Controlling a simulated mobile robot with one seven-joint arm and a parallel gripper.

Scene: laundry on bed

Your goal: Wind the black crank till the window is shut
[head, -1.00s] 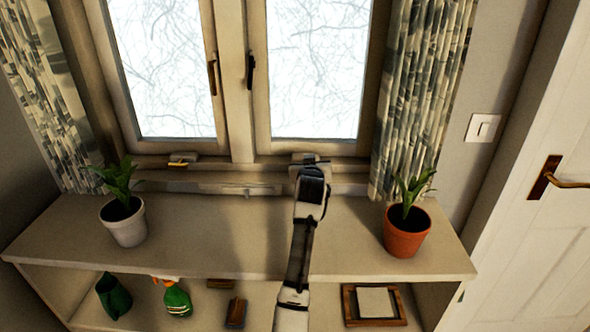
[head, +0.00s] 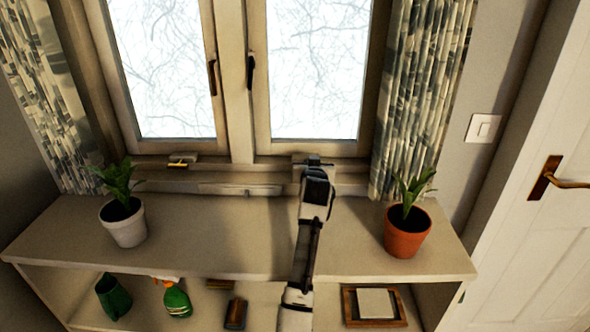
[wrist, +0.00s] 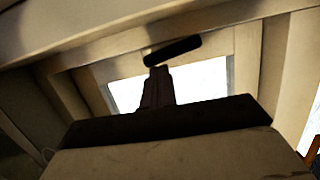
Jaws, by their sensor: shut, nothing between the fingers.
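The black crank (head: 314,162) sits on the sill below the right window pane (head: 318,70), just beyond my gripper, which hides part of it. In the wrist view a dark bar, seemingly the crank's arm (wrist: 172,50), lies tilted just past my fingertips. My gripper (wrist: 157,72) is shut and empty. Its tips look close to the bar, but I cannot tell whether they touch it. In the head view my gripper (head: 316,172) points toward the sill. The right window looks close to its frame; any small gap is too fine to tell.
A brass crank (head: 180,160) sits below the left pane. A white-potted plant (head: 124,226) and an orange-potted plant (head: 406,236) flank the shelf top (head: 200,235). Patterned curtains (head: 425,90) hang at both sides. The middle of the shelf top is clear.

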